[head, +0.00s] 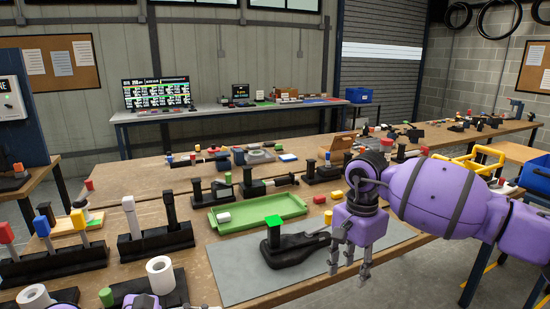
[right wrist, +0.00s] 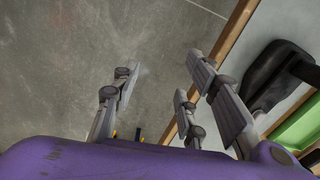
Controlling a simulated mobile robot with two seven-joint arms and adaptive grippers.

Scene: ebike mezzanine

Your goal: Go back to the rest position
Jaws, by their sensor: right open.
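My right gripper (head: 349,275) hangs fingers down at the right part of the grey mat (head: 232,281), near the bench's front edge. Its fingers are apart and nothing is between them. In the right wrist view the spread fingers (right wrist: 160,78) show over bare concrete floor, with the bench edge beside them. A black tool with a bright green top (head: 273,222) stands on the mat, to the left of the gripper and apart from it. My left gripper's fingers do not show; only small purple parts of mine show at the bottom edge.
A green tray (head: 258,214) with a white block lies behind the mat. Black holders with upright tools (head: 155,242) and white rolls (head: 160,277) stand at left. Small red and yellow blocks (head: 337,195) lie near my right arm. Open floor (head: 400,285) lies before the bench.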

